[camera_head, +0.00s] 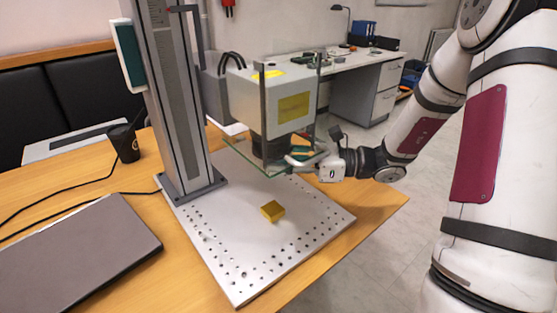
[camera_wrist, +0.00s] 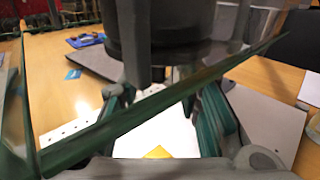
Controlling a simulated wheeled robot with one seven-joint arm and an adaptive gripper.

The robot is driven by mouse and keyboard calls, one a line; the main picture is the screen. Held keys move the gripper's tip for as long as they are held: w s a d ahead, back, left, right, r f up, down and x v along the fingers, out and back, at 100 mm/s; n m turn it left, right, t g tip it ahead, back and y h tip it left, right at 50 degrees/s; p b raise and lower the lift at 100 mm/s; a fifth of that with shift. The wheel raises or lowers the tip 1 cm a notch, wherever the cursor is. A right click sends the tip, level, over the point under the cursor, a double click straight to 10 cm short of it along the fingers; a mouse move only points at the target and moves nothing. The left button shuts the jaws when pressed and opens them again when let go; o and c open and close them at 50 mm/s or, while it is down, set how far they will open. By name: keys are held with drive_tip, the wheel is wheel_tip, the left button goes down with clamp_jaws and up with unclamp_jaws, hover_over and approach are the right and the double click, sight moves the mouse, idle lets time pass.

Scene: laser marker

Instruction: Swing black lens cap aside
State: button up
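The laser head (camera_head: 272,100) is a light grey box on an upright column. A dark round piece (camera_head: 266,150) hangs under it, partly behind a clear green-edged panel (camera_head: 243,153). I cannot tell where the lens ends and the black cap begins. In the wrist view a dark cylinder (camera_wrist: 172,28) fills the top middle, above and beyond my fingers. My gripper (camera_head: 300,150) is just right of the dark piece, under the head's right side. In the wrist view my gripper (camera_wrist: 165,108) has its two green-padded fingers apart, with nothing seen between them. Contact with the cap cannot be told.
A perforated metal plate (camera_head: 230,250) lies below, with a small yellow block (camera_head: 272,211) on it. The column (camera_head: 180,120) stands at its back left. A closed laptop (camera_head: 75,260) and a black cup (camera_head: 124,143) are on the wooden table. Clear panel edges surround my gripper closely.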

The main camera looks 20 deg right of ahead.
drive_tip(key=v, duration=1.2)
idle(0.3)
